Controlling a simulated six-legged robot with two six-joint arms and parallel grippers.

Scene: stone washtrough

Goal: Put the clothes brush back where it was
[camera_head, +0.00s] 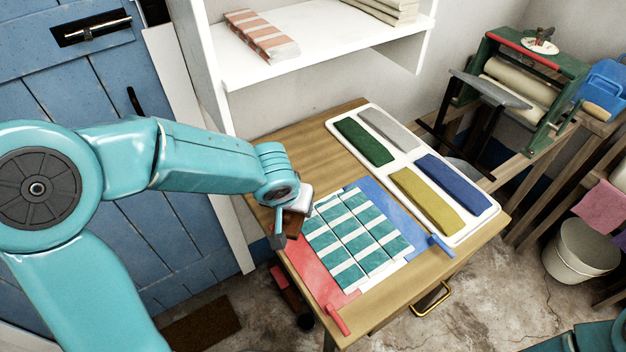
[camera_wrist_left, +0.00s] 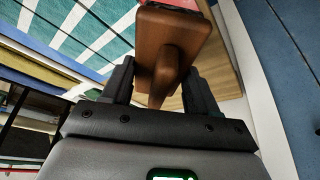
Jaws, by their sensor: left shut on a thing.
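The clothes brush (camera_wrist_left: 172,35) is a brown wooden block with a rounded handle. In the left wrist view the handle lies between the two dark fingers of my left gripper (camera_wrist_left: 160,85), which is shut on it. In the head view the brush (camera_head: 293,223) shows as a small brown patch, mostly hidden by my left gripper (camera_head: 284,222). They are at the table's left edge, beside a teal and white striped cloth (camera_head: 357,238). I cannot tell whether the brush touches anything below. My right gripper is out of view.
The cloth lies on a board with a red flap (camera_head: 312,272) and a blue flap (camera_head: 400,215). A white tray (camera_head: 397,152) of coloured folded cloths sits behind on the wooden table (camera_head: 440,262). A white shelf (camera_head: 320,55) stands behind. A mangle (camera_head: 525,90) and bucket (camera_head: 580,250) are right.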

